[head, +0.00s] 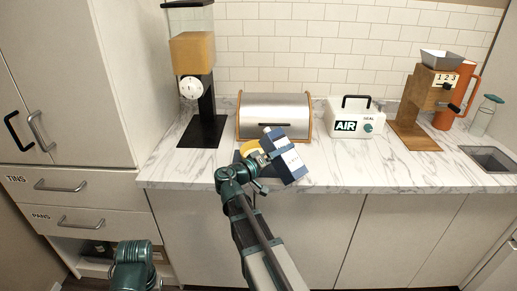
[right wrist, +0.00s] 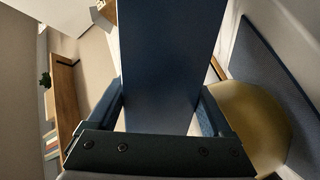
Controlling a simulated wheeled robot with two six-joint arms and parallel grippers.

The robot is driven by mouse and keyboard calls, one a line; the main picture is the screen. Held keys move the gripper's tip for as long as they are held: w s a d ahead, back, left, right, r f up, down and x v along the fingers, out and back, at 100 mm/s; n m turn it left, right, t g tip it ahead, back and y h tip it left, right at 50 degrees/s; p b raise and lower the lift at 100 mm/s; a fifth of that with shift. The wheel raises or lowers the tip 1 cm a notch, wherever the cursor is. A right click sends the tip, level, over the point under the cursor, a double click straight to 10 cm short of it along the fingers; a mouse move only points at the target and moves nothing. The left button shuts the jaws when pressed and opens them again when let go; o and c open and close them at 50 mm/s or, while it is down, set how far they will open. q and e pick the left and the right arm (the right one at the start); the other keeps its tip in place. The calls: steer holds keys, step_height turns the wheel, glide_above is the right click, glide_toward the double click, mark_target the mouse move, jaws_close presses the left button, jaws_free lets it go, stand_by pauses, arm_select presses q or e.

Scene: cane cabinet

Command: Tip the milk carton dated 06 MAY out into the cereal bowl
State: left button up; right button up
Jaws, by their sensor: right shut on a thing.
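My right gripper (head: 262,160) is shut on a dark blue and white carton (head: 291,159), held tilted over the front of the counter. The print on its white band is too small to read, so I cannot tell the date. In the right wrist view the carton's dark blue face (right wrist: 165,65) stands between the two fingers (right wrist: 160,118). A yellow rounded thing, perhaps the bowl (head: 249,147), lies just behind and left of the gripper, partly hidden. It also shows at the right of the right wrist view (right wrist: 250,120). My left gripper is out of view.
A steel bread bin (head: 275,112) stands close behind the carton. A cereal dispenser (head: 193,60) is left, a white AIR box (head: 352,120) right, and a wooden grinder (head: 424,110) farther right. The counter (head: 390,165) right of the carton is clear.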

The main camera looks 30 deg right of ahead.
mark_target(282, 141)
steer(key=m, duration=0.1)
steer(key=w+r+m+p, duration=0.1)
steer(key=m, duration=0.1)
steer(key=shift+w+a+r, duration=0.1)
steer(key=shift+a+r, duration=0.05)
steer(key=shift+r, duration=0.1)
steer(key=shift+s+r+m, duration=0.15)
steer(key=shift+s+m, duration=0.2)
steer(key=shift+m, duration=0.65)
steer(key=m, duration=0.3)
steer(key=shift+s, duration=0.15)
step_height(282, 141, up, 5)
steer(key=m+p, duration=0.2)
steer(key=p, duration=0.3)
steer(key=shift+r+p, duration=0.2)
steer(key=shift+p, duration=0.15)
steer(key=shift+r, duration=0.1)
